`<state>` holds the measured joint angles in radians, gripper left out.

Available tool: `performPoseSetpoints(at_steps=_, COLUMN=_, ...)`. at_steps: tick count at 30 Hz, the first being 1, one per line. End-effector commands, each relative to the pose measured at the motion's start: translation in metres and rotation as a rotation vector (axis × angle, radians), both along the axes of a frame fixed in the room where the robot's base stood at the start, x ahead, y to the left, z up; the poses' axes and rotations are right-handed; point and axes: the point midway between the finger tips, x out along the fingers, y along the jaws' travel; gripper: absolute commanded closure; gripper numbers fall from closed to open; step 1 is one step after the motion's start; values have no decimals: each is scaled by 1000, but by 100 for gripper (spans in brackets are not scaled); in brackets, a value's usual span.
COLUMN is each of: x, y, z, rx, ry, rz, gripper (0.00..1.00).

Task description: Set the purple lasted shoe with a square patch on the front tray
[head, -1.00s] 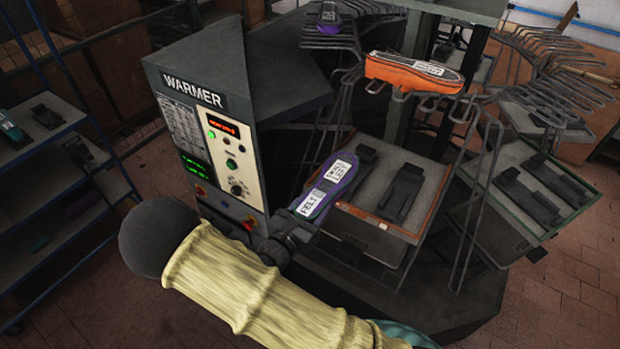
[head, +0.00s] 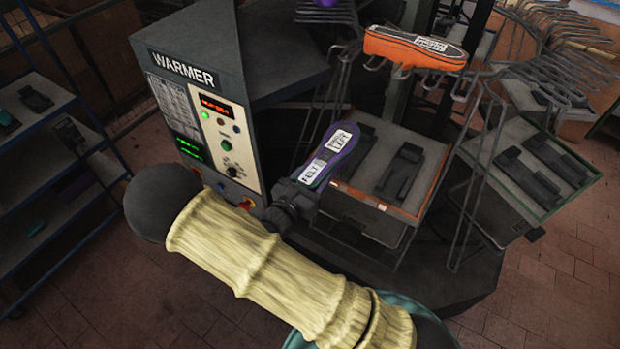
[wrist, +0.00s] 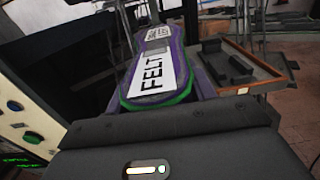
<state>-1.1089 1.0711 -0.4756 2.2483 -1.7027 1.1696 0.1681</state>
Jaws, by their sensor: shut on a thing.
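A purple shoe (head: 342,146) has white labels, one reading FELT, and a small grey square patch between them. In the wrist view the shoe (wrist: 159,65) points away from me, with a green edge at its near end. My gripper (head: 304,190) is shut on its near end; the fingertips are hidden. The front tray (head: 432,187), grey with an orange-brown rim, holds two dark blocks. In the head view the shoe overlaps the tray's left edge; in the wrist view the tray (wrist: 268,76) is to its right. I cannot tell the height gap.
The warmer cabinet (head: 205,110) stands close on the left of my gripper. An orange shoe (head: 415,48) rests on a wire rack above and behind the tray. A green-rimmed tray (head: 545,175) is at right. Wire racks (head: 470,190) stand between the trays.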

Motion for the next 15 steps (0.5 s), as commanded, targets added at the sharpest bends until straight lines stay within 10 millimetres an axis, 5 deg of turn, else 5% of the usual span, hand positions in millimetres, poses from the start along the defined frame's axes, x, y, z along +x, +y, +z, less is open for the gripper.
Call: performPoseSetpoints(at_steps=15, x=28, y=-18, z=-2, rx=-1, ry=-4, rz=4, gripper=95)
